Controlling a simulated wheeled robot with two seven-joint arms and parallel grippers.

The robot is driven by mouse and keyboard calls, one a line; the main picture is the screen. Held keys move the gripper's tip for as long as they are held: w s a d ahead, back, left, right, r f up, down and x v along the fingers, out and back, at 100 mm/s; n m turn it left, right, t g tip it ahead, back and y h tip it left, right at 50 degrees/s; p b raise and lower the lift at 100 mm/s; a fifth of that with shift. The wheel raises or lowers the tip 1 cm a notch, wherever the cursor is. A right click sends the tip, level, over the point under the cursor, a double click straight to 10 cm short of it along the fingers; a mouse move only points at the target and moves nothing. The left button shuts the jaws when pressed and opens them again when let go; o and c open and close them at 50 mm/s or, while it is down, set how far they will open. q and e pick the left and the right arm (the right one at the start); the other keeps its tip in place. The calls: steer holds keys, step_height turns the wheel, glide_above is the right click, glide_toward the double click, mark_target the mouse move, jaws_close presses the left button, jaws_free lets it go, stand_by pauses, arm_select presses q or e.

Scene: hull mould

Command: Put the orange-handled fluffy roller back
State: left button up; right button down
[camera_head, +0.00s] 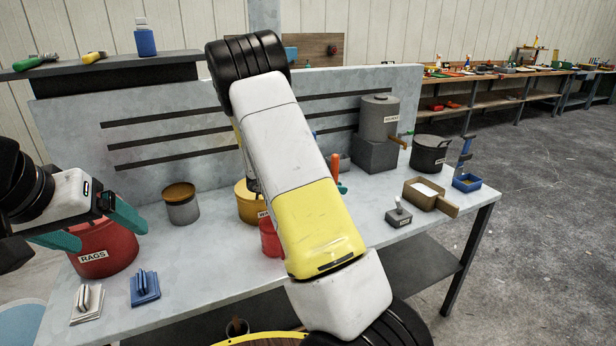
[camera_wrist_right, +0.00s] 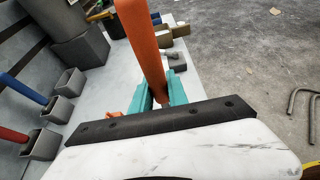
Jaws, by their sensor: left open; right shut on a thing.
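The orange-handled roller shows as a thick orange handle (camera_wrist_right: 142,45) in the right wrist view. It stands upright between the teal fingers of my right gripper (camera_wrist_right: 160,92), which is shut on it. Its fluffy end cannot be made out. In the head view a bit of the orange handle (camera_head: 334,166) shows beside my right arm, with a teal fingertip (camera_head: 342,188) below it. My right arm hides most of that gripper. My left gripper (camera_head: 95,227) is open and empty at the left, by the red RAGS bucket (camera_head: 108,254).
In the right wrist view, grey holders (camera_wrist_right: 65,82) with blue and red handles stand at the left. The workbench (camera_head: 195,250) also bears a grey drum (camera_head: 379,117) on a block, a dark pot (camera_head: 430,155), a cardboard tray (camera_head: 421,198) and blue and white pads at the front.

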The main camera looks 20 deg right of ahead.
steer(key=shift+w+f, duration=0.1)
steer(key=shift+w, duration=0.05)
steer(key=shift+f, duration=3.4)
steer(key=shift+f, duration=0.4)
steer(key=c, duration=1.2)
jaws_free()
